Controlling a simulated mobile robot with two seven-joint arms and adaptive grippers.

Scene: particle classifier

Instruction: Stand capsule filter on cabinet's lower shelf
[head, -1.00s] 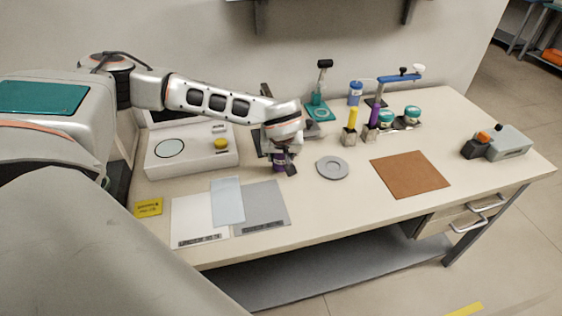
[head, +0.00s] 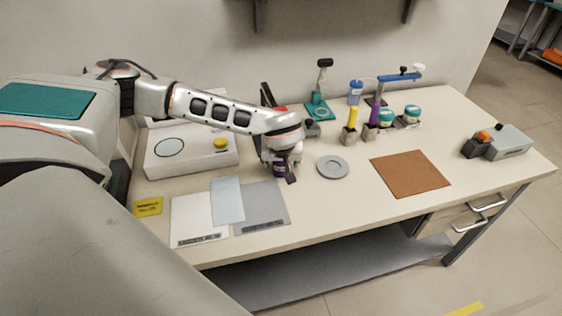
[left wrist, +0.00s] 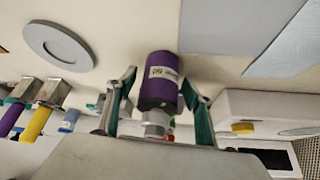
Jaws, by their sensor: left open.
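The capsule filter, a purple cylinder with a white label (left wrist: 162,74), stands between the open fingers of my left gripper (left wrist: 158,90) in the left wrist view. Gaps show on both sides of it, and clear and metal fittings show at its end. In the head view my left gripper (head: 280,166) is low over the table, and the purple filter (head: 279,171) shows partly behind it. I cannot make out the cabinet with certainty. My right gripper is not in view.
A grey ring (head: 333,167) lies right of the gripper. White and grey sheets (head: 262,209) lie in front. A white instrument (head: 190,154) stands at left. Yellow and purple tools (head: 352,125) stand behind. A brown mat (head: 410,175) lies at right.

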